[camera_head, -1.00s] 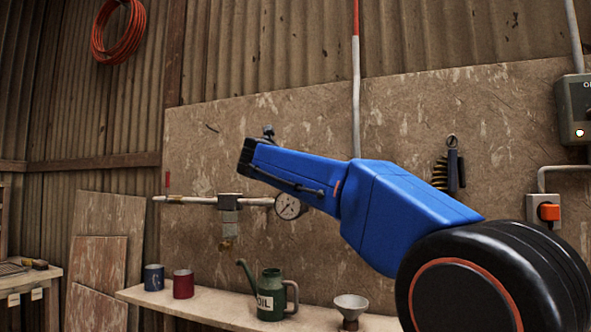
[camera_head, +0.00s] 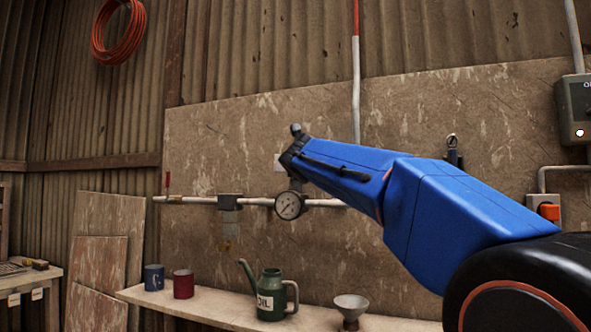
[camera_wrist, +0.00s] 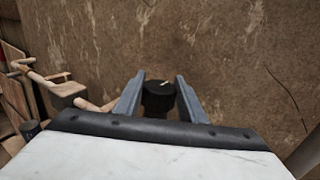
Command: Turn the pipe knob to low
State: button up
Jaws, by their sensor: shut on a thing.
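The black round knob (camera_wrist: 158,98) stands between the two grey fingers of my gripper (camera_wrist: 161,97) in the wrist view. A short pale mark shows near its upper edge. My gripper is shut on the knob. The knob cannot be made out there; my arm hides that spot. A small pale plate (camera_head: 278,163) shows just left of my wrist. I cannot read any setting labels.
A filter unit (camera_head: 229,208) hangs on the pipe left of the gauge. The board above the pipe is mostly bare.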

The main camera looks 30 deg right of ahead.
dwell(0.7)
jog(key=o, duration=1)
jog(key=shift+o, duration=0.2)
jog(key=v, duration=1.7)
jog(key=shift+s, duration=0.2)
